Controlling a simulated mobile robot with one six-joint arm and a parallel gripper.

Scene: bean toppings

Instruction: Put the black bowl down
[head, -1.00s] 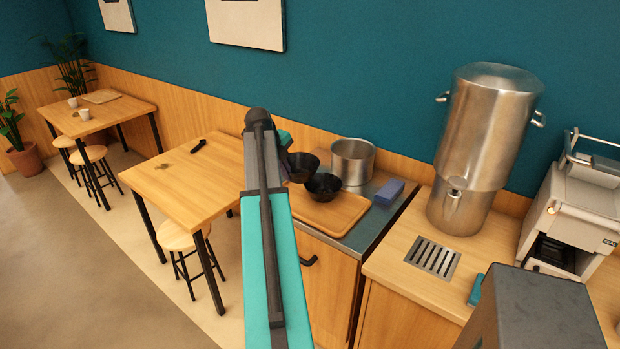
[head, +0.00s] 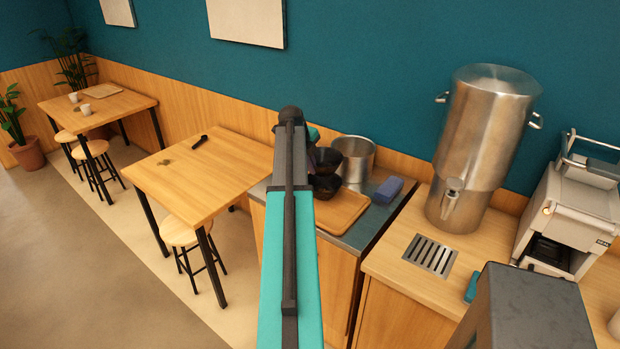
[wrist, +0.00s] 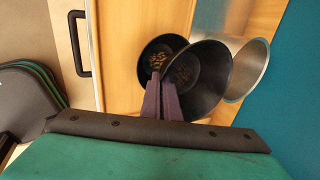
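My gripper (wrist: 165,100) is shut on the rim of a black bowl (wrist: 207,78), which is tilted in the wrist view. In the head view this bowl (head: 327,157) is held up, partly hidden by my arm. A second black bowl (wrist: 150,57) with brown bits, probably beans, stands on the wooden board (head: 352,212); it also shows in the head view (head: 326,188). The held bowl overlaps the second one in both views. Whether they touch I cannot tell. Some brown bits seem to show in the held bowl too.
A steel pot (head: 357,158) stands behind the bowls, close to the held bowl in the wrist view. A blue-purple block (head: 388,191) lies right of the board. The board's front right part is bare. A large steel urn (head: 475,150) stands farther right.

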